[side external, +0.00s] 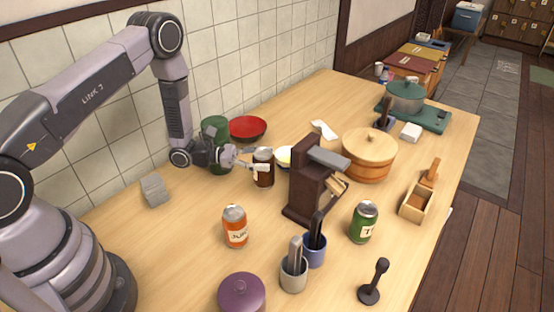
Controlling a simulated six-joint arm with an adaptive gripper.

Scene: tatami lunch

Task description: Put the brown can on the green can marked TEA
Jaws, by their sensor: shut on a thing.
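The brown can (264,179) is upright, with a dark brown body and a pale band. My gripper (260,163) reaches it from the left and is shut on it near its upper part. I cannot tell whether the can's base touches the table. The green can (362,224) stands upright at the right front, its silvery top bare; only the start of its label, a "T", shows. It is to the right of and nearer the camera than the brown can.
A dark wooden stand (305,190) rises between the two cans. An orange can (235,228), a blue cup (314,252) and a grey cup (293,275) stand in front. A wooden tub (369,160) is behind the green can. A red bowl (248,128) lies beyond my gripper.

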